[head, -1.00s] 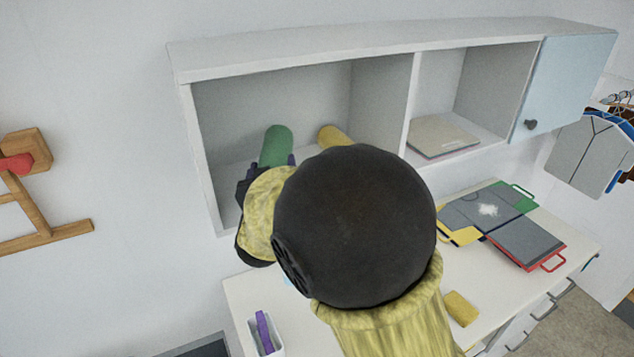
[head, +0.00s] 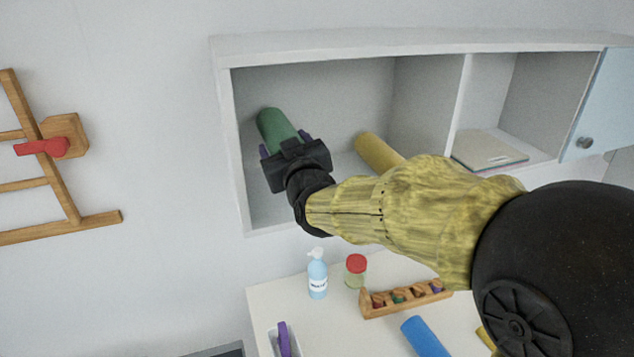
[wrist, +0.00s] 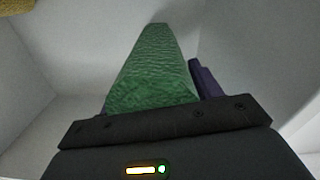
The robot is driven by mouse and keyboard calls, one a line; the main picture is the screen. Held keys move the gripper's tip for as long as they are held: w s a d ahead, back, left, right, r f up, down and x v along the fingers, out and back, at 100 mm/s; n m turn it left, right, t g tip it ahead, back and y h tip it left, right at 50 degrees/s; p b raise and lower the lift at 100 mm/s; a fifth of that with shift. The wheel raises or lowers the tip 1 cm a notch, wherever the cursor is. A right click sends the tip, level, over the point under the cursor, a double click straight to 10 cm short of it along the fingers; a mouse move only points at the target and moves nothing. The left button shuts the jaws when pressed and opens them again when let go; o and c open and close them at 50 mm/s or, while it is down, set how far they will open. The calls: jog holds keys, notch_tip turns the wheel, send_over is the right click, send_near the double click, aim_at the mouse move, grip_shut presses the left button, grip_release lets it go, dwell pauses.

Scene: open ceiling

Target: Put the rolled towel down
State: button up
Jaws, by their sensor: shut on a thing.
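A green rolled towel (head: 277,128) is in the left compartment of the wall shelf (head: 248,176). My gripper (head: 285,148) is shut on its near end, with purple fingers on either side. In the wrist view the green towel (wrist: 152,72) points away from my gripper into the compartment, and one purple finger (wrist: 205,80) shows at its right side. Whether the towel touches the shelf floor cannot be told. A yellow rolled towel (head: 379,153) lies to the right in the same compartment, apart from the green one and partly hidden by my arm.
The right compartment holds a flat stack (head: 490,150). A blue door (head: 606,105) is at far right. Below, the table (head: 262,305) carries a pump bottle (head: 317,275), a red-lidded jar (head: 356,270), a wooden rack (head: 405,299) and a blue roll (head: 425,337).

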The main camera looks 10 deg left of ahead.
notch_tip(320, 180, down, 6)
jog(key=shift+r+p, duration=0.25)
jog(key=shift+p, duration=0.4)
notch_tip(320, 180, down, 3)
jog(key=shift+p, duration=0.65)
jog(key=shift+f, duration=0.4)
jog(key=shift+f+b, duration=0.15)
jog(key=shift+b, duration=0.15)
jog(key=o, duration=1.1)
